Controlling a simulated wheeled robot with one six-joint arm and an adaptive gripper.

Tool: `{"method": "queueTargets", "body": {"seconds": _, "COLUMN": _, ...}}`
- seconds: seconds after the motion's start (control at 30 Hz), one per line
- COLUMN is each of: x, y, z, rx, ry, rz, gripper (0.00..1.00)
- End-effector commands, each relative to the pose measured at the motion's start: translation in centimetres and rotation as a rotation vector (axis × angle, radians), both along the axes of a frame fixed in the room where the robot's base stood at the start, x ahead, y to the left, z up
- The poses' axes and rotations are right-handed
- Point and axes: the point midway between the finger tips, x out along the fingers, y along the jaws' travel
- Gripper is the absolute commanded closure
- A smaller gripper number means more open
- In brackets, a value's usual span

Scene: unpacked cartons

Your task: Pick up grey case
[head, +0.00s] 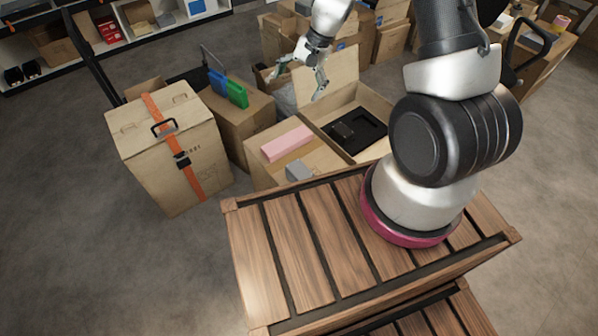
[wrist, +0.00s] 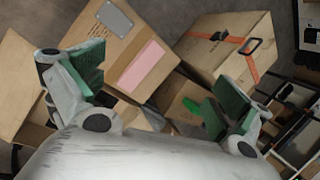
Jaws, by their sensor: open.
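The grey case (head: 299,171) is a small flat grey block on top of a carton, near the wooden crate's back edge in the head view. In the wrist view the grey case (wrist: 115,18) lies at the top, left of centre, beside a pink box (wrist: 142,67). My gripper (head: 298,84) hangs above and behind the cartons in the head view. In the wrist view my gripper (wrist: 155,90) has its green-padded fingers wide apart with nothing between them. The case is well apart from the fingers.
The pink box (head: 286,143) lies just behind the case. An open carton with a black insert (head: 356,131) stands to the right. A tall carton with an orange strap (head: 168,150) and blue and green items (head: 228,88) are on the left. My base stands on the slatted crate (head: 285,255).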

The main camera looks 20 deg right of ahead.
Motion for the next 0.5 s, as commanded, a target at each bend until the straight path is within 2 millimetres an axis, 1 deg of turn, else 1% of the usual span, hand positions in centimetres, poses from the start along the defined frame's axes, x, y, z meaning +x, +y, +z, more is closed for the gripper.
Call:
{"method": "queueTargets", "body": {"seconds": 0.03, "x": 0.0, "y": 0.4, "z": -4.1, "rx": 0.0, "ry": 0.051, "rz": -0.055, "gripper": 0.0}}
{"method": "queueTargets", "body": {"seconds": 0.07, "x": 0.0, "y": 0.6, "z": -6.2, "rx": -0.001, "ry": 0.076, "rz": -0.091, "gripper": 0.0}}
{"method": "queueTargets", "body": {"seconds": 0.1, "x": -0.2, "y": 0.8, "z": -9.1, "rx": -0.006, "ry": 0.106, "rz": -0.137, "gripper": 0.0}}
{"method": "queueTargets", "body": {"seconds": 0.17, "x": -0.7, "y": 1.1, "z": -13.3, "rx": -0.017, "ry": 0.151, "rz": -0.204, "gripper": 0.0}}
{"method": "queueTargets", "body": {"seconds": 0.2, "x": -1.3, "y": 1.2, "z": -15.9, "rx": -0.027, "ry": 0.18, "rz": -0.246, "gripper": 0.0}}
{"method": "queueTargets", "body": {"seconds": 0.3, "x": -3.1, "y": 1.2, "z": -21.5, "rx": -0.055, "ry": 0.239, "rz": -0.338, "gripper": 0.0}}
{"method": "queueTargets", "body": {"seconds": 0.4, "x": -4.8, "y": 1.1, "z": -25.5, "rx": -0.082, "ry": 0.282, "rz": -0.402, "gripper": 0.0}}
{"method": "queueTargets", "body": {"seconds": 0.5, "x": -6.0, "y": 1.0, "z": -27.8, "rx": -0.1, "ry": 0.307, "rz": -0.44, "gripper": 0.0}}
